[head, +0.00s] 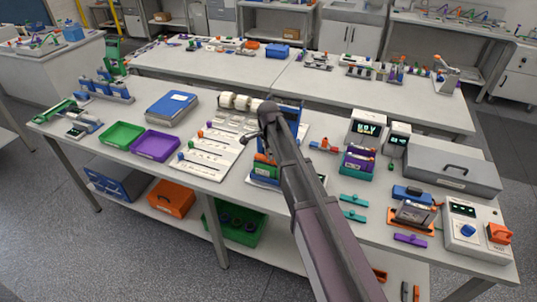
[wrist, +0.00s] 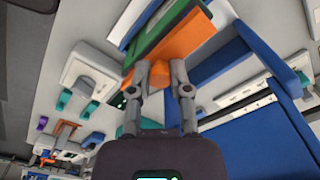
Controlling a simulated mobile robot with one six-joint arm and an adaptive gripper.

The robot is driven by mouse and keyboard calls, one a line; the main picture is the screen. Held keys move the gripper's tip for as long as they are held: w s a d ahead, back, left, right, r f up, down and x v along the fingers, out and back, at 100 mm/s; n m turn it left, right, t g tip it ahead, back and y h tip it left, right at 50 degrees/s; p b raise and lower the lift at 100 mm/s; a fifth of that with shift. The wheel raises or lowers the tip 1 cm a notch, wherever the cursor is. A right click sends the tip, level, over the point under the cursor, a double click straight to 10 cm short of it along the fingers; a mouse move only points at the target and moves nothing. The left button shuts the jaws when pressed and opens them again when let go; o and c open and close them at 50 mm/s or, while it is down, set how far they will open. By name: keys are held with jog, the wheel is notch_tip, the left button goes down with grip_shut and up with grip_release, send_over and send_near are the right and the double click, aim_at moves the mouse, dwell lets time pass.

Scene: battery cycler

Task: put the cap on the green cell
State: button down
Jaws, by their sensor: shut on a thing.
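My gripper (wrist: 160,72) is shut on the knob of an orange bar-shaped cap (wrist: 186,38) in the wrist view. The green cell (wrist: 160,35) lies right beside and beyond the cap in that view. In the head view the orange cap (head: 265,158) shows just above the green cell (head: 262,170), left of my arm. The two look very close; I cannot tell whether they touch or whether the cap is seated. My arm hides the fingers and much of the cell area in the head view.
Teal caps (head: 354,199) and a purple cap (head: 410,239) lie to the right on the bench. A purple-topped block (head: 357,162), displays and a grey case (head: 452,173) stand farther right. Green (head: 123,135) and purple (head: 156,146) trays are at the left. A large blue panel (wrist: 265,140) fills the wrist view's right.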

jog(key=shift+f+b, duration=0.35)
jog(key=shift+f, duration=0.05)
dwell(0.6)
jog(key=shift+c, duration=2.4)
grip_release()
jog(key=o, duration=0.5)
jog(key=shift+c, duration=0.2)
jog(key=shift+r, duration=0.2)
jog(key=shift+r+p, duration=3.35)
jog(key=shift+p, duration=0.2)
